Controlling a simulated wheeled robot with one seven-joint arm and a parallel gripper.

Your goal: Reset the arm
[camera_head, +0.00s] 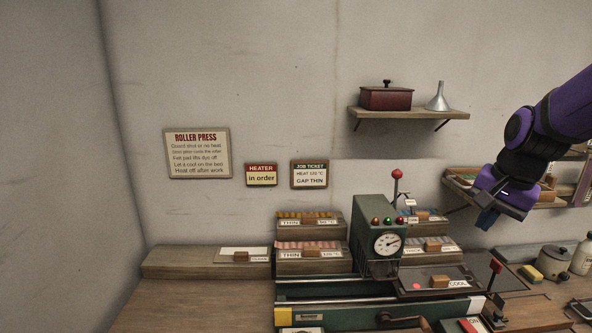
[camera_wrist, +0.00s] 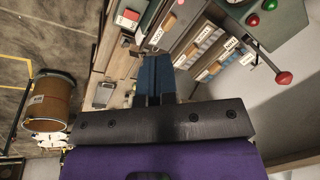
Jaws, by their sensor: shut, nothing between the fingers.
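My purple and black arm enters the head view from the right. My gripper (camera_head: 487,217) is raised above the right part of the bench, in front of the right wall shelf. In the wrist view my gripper (camera_wrist: 153,62) shows blue fingers together with nothing between them. The green roller press (camera_head: 372,222) stands on the bench to the left of my gripper and apart from it. It carries a dial gauge, coloured lamps and a red-knobbed lever (camera_head: 397,175).
A second red-knobbed lever (camera_head: 496,267) rises near the bench front. A pot (camera_head: 553,262) and white bottle (camera_head: 582,255) stand at right. A shelf (camera_head: 410,113) holds a red box and funnel. The wrist view shows a barrel (camera_wrist: 50,103) on the floor.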

